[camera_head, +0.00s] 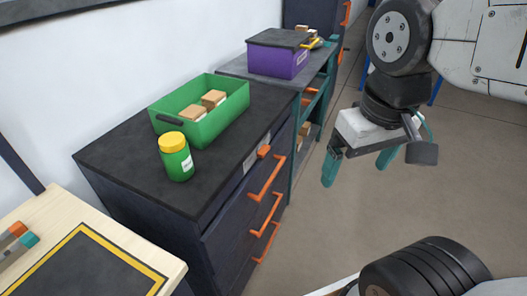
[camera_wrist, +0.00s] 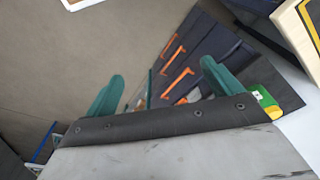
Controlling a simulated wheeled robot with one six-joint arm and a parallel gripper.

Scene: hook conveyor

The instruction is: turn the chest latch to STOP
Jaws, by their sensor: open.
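The dark drawer chest (camera_head: 235,205) stands left of centre in the head view, with several orange bar handles down its front. Its small orange latch (camera_head: 263,151) sits at the top of the front beside a light grey plate (camera_head: 255,156). Any lettering on the plate is too small to read. My gripper (camera_head: 358,166) is open and empty in the air to the right of the chest, apart from the latch. In the wrist view its teal fingers (camera_wrist: 162,74) are spread, with the chest front (camera_wrist: 215,50) beyond them.
A green bin (camera_head: 222,122) with small boxes and a green yellow-lidded jar (camera_head: 176,160) stand on the chest. A teal-framed bench behind it holds a purple box (camera_head: 277,60). A wooden table (camera_head: 135,262) is at front left. Floor right of the chest is clear.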

